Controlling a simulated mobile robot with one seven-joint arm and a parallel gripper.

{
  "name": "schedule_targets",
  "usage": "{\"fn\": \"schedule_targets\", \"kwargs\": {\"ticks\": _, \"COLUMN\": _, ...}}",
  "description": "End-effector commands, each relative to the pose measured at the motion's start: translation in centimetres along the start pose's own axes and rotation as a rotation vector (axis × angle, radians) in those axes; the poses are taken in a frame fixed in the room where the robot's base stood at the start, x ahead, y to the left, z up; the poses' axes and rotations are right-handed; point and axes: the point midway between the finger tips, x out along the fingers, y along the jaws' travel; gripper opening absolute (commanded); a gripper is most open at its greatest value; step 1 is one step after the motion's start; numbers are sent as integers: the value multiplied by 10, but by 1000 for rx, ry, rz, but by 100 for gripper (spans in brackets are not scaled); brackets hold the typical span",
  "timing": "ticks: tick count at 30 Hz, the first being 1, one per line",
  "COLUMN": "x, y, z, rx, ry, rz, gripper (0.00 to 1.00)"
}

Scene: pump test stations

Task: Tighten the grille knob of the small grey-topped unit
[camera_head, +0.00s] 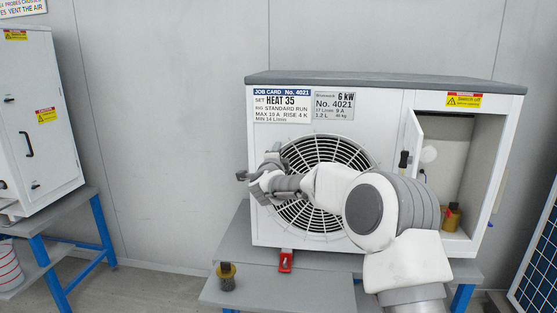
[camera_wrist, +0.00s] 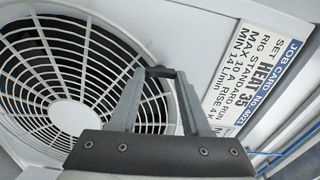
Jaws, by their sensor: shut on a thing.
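The grey-topped unit (camera_head: 385,88) is a white cabinet on a grey bench, with a round white fan grille (camera_head: 325,160) in its front. In the wrist view the grille (camera_wrist: 60,75) fills the left side. My gripper (camera_head: 268,160) is at the grille's upper left edge in the head view. In the wrist view my gripper (camera_wrist: 160,76) has its two fingers on either side of a small dark knob (camera_wrist: 161,72) by the grille rim, shut on it. The hand hides the knob in the head view, and its seating cannot be told.
An open compartment (camera_head: 450,180) at the unit's right holds a yellowish dark-topped container (camera_head: 452,217). A similar container (camera_head: 227,277) and a red clamp-like part (camera_head: 286,261) are at the bench's front. Another white cabinet (camera_head: 35,120) stands left on a blue-legged bench.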

Motion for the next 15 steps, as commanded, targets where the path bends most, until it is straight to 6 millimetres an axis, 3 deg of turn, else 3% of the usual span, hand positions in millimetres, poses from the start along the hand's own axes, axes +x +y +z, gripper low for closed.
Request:
{"fn": "schedule_targets", "kwargs": {"ticks": 14, "x": 0, "y": 0, "z": 1, "rx": 13, "ry": -2, "rz": 2, "gripper": 0}}
{"fn": "schedule_targets", "kwargs": {"ticks": 15, "x": 0, "y": 0, "z": 1, "rx": 13, "ry": -2, "rz": 2, "gripper": 53}}
